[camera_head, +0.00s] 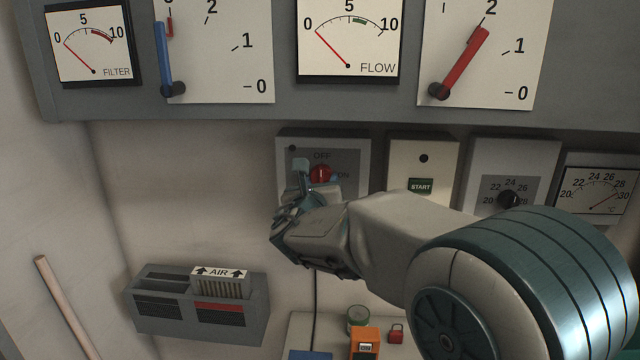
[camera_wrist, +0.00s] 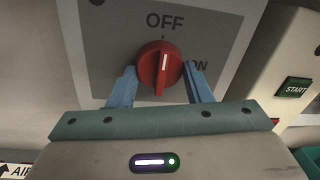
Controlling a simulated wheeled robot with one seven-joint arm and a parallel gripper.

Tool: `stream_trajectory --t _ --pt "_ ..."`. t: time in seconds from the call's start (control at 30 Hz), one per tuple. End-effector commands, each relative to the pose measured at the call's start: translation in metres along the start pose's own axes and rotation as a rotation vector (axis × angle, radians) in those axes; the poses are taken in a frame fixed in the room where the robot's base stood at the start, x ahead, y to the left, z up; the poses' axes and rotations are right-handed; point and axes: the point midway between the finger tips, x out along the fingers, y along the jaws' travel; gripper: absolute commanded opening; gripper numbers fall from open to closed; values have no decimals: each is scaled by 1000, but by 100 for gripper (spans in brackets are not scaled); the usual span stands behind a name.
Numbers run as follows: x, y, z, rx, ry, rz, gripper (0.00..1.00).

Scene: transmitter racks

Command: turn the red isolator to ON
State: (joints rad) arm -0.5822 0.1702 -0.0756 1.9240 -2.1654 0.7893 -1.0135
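The red isolator (camera_wrist: 160,68) is a round red knob on a grey plate, with OFF printed above it and ON to its right. In the wrist view its white mark is close to vertical, pointing up toward OFF. It also shows in the head view (camera_head: 320,174), partly behind my gripper. My gripper (camera_wrist: 160,85) has its two blue fingers apart, one on each side of the knob's lower half. A gap shows at the left finger; I cannot tell whether the right finger touches the knob. My gripper in the head view (camera_head: 318,172) is in front of the isolator box.
A START button box (camera_head: 421,186) and a dial box (camera_head: 509,199) stand to the right. The gauge panel (camera_head: 300,104) overhangs above. An AIR vent unit (camera_head: 160,312) is at lower left. An orange device (camera_head: 365,343) sits on a shelf below.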

Motion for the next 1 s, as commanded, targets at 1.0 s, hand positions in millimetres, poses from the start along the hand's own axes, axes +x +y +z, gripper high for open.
stream_trajectory --t 1.0 --pt "0 3 -4 577 47 11 22"
